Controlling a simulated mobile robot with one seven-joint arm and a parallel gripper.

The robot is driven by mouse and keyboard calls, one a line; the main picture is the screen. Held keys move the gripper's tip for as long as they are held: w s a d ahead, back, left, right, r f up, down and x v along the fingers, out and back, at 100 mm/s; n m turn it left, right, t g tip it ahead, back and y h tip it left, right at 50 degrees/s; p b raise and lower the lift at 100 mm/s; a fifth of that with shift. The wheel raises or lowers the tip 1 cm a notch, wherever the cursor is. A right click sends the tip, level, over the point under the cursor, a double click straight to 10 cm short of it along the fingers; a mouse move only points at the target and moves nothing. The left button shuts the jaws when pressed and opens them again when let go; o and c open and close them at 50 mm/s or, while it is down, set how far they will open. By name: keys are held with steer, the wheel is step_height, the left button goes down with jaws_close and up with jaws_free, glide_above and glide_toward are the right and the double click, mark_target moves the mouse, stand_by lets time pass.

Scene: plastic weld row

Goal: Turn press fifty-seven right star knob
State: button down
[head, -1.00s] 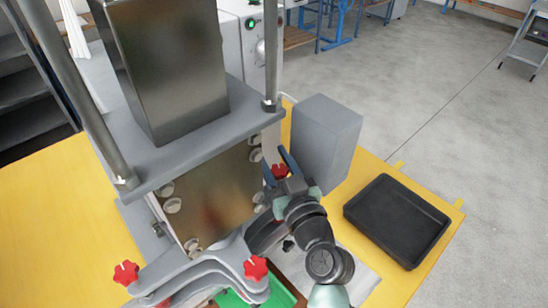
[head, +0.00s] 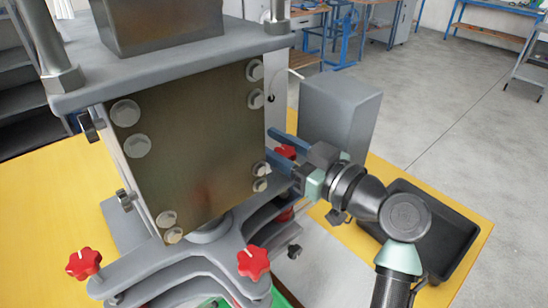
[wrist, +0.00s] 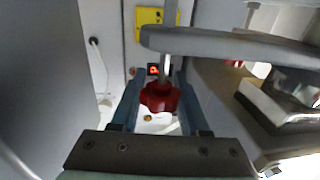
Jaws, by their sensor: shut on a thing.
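A red star knob (head: 286,151) sits at the right side of the press, beside its upright metal plate (head: 190,150). My gripper (head: 276,146) reaches in from the right with its two blue fingers around this knob. In the wrist view the red knob (wrist: 159,97) lies between the fingertips, below a metal stem, and the gripper (wrist: 155,92) is shut on it. Other red star knobs show at the front left (head: 84,263), the front middle (head: 253,262) and below my gripper (head: 285,213). I cannot read a press number.
A grey box (head: 340,115) stands close behind my gripper. A black tray (head: 460,240) lies on the yellow surface at the right, partly behind my arm. In the wrist view a grey press arm (wrist: 235,45) passes just above the knob. Open floor lies beyond.

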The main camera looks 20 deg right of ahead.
steer(key=shift+a+f+n+g+y+b, duration=0.1)
steer(key=shift+n+g+y+b, duration=0.25)
steer(key=shift+y+b, duration=0.25)
steer(key=shift+c, duration=2.1)
jaws_free()
steer(key=v, duration=1.3)
steer(key=shift+b, duration=0.35)
